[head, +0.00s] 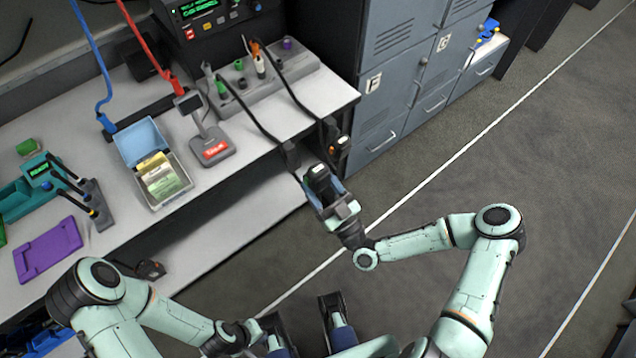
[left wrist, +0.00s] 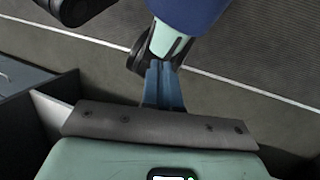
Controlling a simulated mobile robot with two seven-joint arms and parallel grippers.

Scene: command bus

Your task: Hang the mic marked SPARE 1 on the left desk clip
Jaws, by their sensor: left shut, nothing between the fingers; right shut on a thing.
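My right gripper (head: 336,204) is shut on a black hand mic (head: 318,177), just off the front edge of the desk. Its label cannot be read. The left desk clip (head: 290,153) is a dark piece at the desk edge, just above and left of the held mic; whether they touch cannot be told. A second dark clip (head: 332,127) sits to its right, with another black mic (head: 340,147) with an orange mark at it. My left gripper (left wrist: 163,88) shows in the left wrist view with its blue fingers together, empty, away from the desk.
Black cords run from the grey socket block (head: 265,80) to the desk edge. Grey lockers (head: 405,70) stand right; the floor in front is clear.

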